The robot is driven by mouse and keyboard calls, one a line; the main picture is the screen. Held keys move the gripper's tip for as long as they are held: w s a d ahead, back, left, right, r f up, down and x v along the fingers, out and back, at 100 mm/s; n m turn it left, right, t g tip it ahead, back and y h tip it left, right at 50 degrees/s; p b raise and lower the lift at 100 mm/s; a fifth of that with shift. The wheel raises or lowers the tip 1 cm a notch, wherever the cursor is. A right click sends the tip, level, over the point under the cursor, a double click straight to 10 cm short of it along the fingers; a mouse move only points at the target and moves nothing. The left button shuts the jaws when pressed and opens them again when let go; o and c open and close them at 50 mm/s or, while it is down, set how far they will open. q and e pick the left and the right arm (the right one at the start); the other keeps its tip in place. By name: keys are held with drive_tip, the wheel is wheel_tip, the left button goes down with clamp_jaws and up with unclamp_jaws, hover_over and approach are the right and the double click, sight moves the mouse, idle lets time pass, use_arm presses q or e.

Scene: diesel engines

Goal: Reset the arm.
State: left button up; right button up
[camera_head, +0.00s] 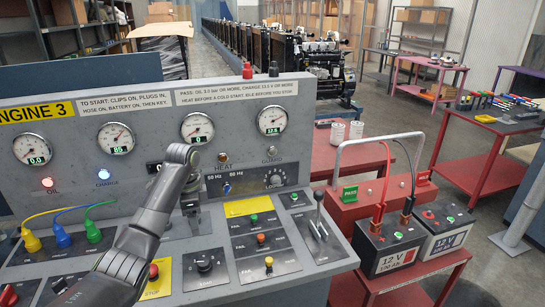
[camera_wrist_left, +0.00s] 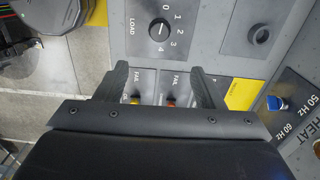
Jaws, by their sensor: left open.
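My left arm comes in from the lower left in the head view and bends down over the grey engine control desk (camera_head: 270,205). My left gripper (camera_head: 193,218) points down at the desk, left of the yellow label. In the left wrist view the left gripper (camera_wrist_left: 161,82) has its two dark fingers spread apart, with nothing between them. Beyond them are FAIL switches with a yellow button (camera_wrist_left: 135,99) and an orange button (camera_wrist_left: 171,102), and the LOAD knob (camera_wrist_left: 159,29). I cannot tell how far the fingertips are from the panel. My right gripper does not show.
A black lever (camera_head: 318,215) stands up at the desk's right. Yellow, blue and green plugs (camera_head: 62,238) with cables are at the left. A red trolley (camera_head: 395,278) carries 12 V batteries (camera_head: 390,246) on the right. Open floor lies beyond, with engines (camera_head: 320,60) behind.

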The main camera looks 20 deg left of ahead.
use_arm(q)
drive_tip(key=s+d+f+n+t, duration=0.1)
drive_tip(key=s+d+f+n, duration=0.1)
drive_tip(key=s+f, duration=0.6)
drive_tip(key=s+d+f+n, duration=0.2)
drive_tip(key=s+d+f, duration=0.1)
drive_tip(key=s+f, duration=0.5)
drive_tip(key=s+d+r+n+t+y, duration=0.1)
drive_tip(key=s+n, duration=0.3)
drive_tip(key=s, duration=0.7)
drive_tip(key=s+d+r+n+t+y, duration=0.15)
drive_tip(key=s+n, duration=0.25)
drive_tip(key=s, duration=0.7)
wheel_tip(320, 180, down, 29)
drive_tip(key=a+g+h+b, duration=0.1)
drive_tip(key=b, duration=0.3)
drive_tip(key=s+d+f+g+b, duration=0.1)
drive_tip(key=s+f+b, duration=0.3)
drive_tip(key=s+f, duration=1.1)
wheel_tip(320, 180, down, 5)
drive_tip(key=shift+s+r, duration=0.1)
drive_tip(key=shift+s, duration=0.25)
